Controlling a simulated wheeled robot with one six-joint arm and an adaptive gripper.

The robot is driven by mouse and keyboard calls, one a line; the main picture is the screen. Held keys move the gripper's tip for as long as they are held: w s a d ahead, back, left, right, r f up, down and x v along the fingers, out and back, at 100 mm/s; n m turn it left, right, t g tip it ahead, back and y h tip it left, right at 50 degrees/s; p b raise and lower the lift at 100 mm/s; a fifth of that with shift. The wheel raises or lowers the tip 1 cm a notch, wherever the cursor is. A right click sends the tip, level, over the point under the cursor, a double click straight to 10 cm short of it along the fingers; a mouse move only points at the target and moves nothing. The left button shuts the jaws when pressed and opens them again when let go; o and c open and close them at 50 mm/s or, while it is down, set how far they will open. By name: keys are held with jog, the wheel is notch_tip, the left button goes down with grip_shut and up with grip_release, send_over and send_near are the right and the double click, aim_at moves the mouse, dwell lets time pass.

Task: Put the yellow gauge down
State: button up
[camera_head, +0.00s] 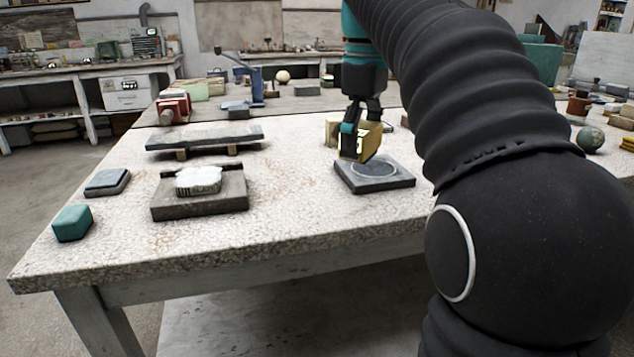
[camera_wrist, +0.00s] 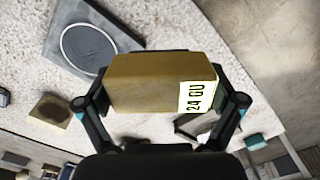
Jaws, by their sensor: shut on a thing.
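The yellow gauge (camera_head: 366,143) is a box-shaped block held in my gripper (camera_head: 361,128). In the wrist view the gauge (camera_wrist: 150,84) lies between the two fingers of my gripper (camera_wrist: 163,90), with a white label reading "24 GU". In the head view it appears just behind and above a dark square plate (camera_head: 391,182) with a pale ring on it. In the wrist view the plate (camera_wrist: 113,52) is at the upper left, its corner close to the gauge's outline. The gap below the gauge is hard to judge.
A dull yellow block (camera_head: 332,131) stands just behind the gauge. A dark slab with a white piece (camera_head: 199,180), a long grey bar (camera_head: 205,137), a small grey block (camera_head: 107,182) and a green block (camera_head: 72,223) stand to the left. The speckled tabletop (camera_head: 290,195) is bare between.

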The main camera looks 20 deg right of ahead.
send_over(317, 194)
notch_tip(317, 194, down, 5)
jog(key=shift+r, duration=0.1)
jog(key=shift+f+b, duration=0.5)
jog(key=shift+f, duration=1.55)
jog(key=shift+f, duration=0.1)
jog(key=o, duration=0.6)
jog(key=shift+o, duration=0.4)
notch_tip(317, 194, up, 12)
jog(key=p, duration=0.1)
